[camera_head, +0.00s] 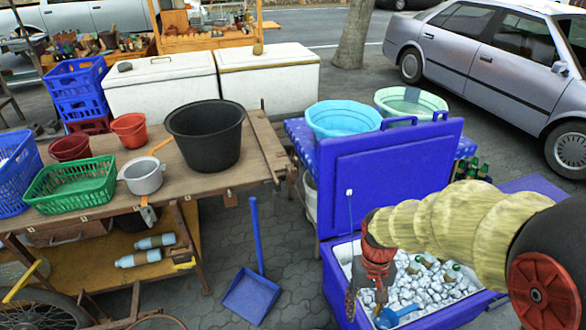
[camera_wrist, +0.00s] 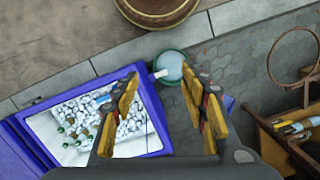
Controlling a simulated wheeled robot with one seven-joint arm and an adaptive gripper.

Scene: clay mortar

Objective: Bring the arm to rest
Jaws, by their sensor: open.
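My arm reaches in from the right in the head view. My gripper (camera_head: 366,297) hangs at its end, pointing down over the left part of the open blue ice cooler (camera_head: 337,285). In the wrist view the two yellow-and-dark fingers of my gripper (camera_wrist: 161,82) stand well apart, with nothing held between them. The cooler (camera_wrist: 152,140) shows to the left of and behind the left finger. Past the gap between the fingers is a round green tub (camera_wrist: 172,66) on the pavement, apart from them.
Ice with green bottles fills the cooler, and a blue scoop (camera_head: 397,315) lies there. The raised blue lid (camera_head: 392,178) stands behind my gripper. A wooden cart (camera_head: 105,185) with tubs is at left. A blue dustpan (camera_head: 250,297) stands on open paving between.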

